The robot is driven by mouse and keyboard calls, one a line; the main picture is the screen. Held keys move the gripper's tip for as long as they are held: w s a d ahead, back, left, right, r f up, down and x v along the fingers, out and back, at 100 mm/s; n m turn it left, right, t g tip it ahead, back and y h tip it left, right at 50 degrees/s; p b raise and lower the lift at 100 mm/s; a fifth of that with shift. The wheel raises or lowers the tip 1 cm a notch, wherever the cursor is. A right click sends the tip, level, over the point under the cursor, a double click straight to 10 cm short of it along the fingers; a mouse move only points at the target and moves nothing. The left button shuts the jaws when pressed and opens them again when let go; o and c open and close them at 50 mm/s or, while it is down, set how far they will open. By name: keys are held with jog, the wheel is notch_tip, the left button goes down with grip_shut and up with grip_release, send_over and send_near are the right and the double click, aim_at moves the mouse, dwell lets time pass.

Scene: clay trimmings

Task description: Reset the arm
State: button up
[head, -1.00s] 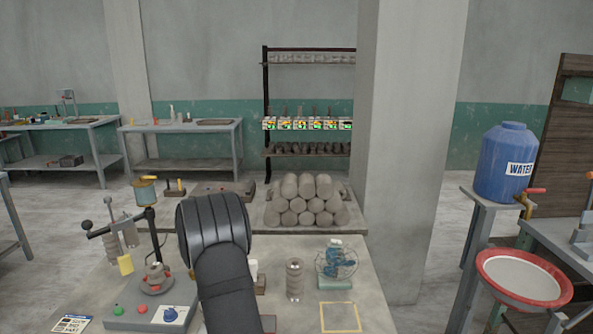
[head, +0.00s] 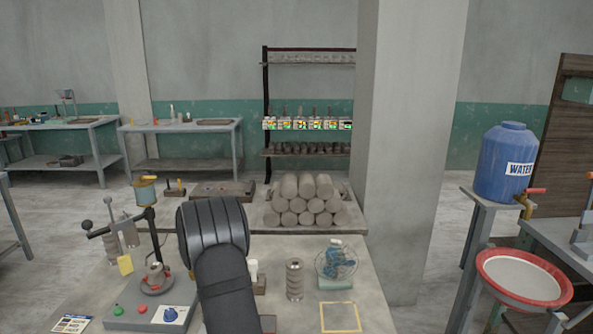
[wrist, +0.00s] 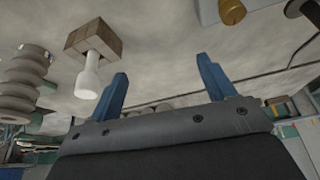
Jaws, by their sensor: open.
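My gripper (wrist: 162,88) shows in the wrist view with its two blue fingers spread apart and nothing between them. In the head view my dark arm stands over the near workbench (head: 385,290), and its links hide the gripper there. In the wrist view the bench surface lies beyond the fingertips. A wooden block with a white peg-like piece (wrist: 93,45) is left of the fingers, apart from them. A ribbed grey cylinder (wrist: 27,75) is farther left.
On the bench stand a ribbed cylinder (head: 294,280), a small blue fan (head: 336,262), a yellow square outline (head: 340,317) and a grey machine with buttons (head: 150,305). Stacked clay cylinders (head: 305,200) are behind. A pillar (head: 405,150) and a blue water tank (head: 506,165) are to the right.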

jog(key=shift+w+d+f+m+h, duration=0.1)
jog(key=shift+d+f+m+h, duration=0.2)
jog(key=shift+d+m, duration=0.45)
jog(key=shift+a+m, duration=0.15)
jog(key=shift+m, duration=0.1)
